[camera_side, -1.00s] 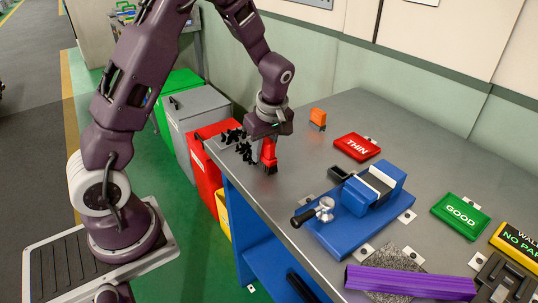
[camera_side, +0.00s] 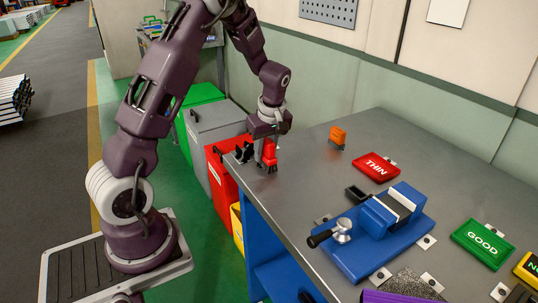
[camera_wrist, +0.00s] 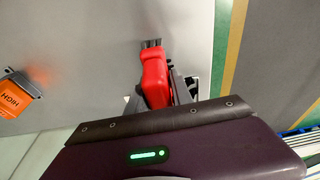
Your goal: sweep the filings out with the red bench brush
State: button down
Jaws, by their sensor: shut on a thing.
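My gripper (camera_side: 266,143) is shut on the red bench brush (camera_side: 270,153) and holds it low over the bench's left end, bristles down. In the wrist view the brush's red body (camera_wrist: 154,80) sits between the fingers, with its dark bristles (camera_wrist: 151,43) beyond. Black filings (camera_side: 244,152) lie in a small clump just left of the brush, by the bench edge. My gripper hides part of that spot. Whether the bristles touch the bench or the filings, I cannot tell.
The grey bench (camera_side: 315,180) is clear right of the brush. An orange sign (camera_side: 337,137), a red THIN plate (camera_side: 376,167), a blue vice (camera_side: 383,222) and a green GOOD plate (camera_side: 482,243) stand farther right. A red bin (camera_side: 221,172) stands below the left edge, beside a grey bin (camera_side: 213,128).

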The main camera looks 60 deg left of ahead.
jog(key=a, duration=0.5)
jog(key=shift+a+r, duration=0.1)
jog(key=shift+r, duration=0.1)
jog(key=a+v, duration=0.2)
jog(key=v, duration=0.5)
jog(key=shift+d+r, duration=0.35)
jog(key=shift+r, duration=0.2)
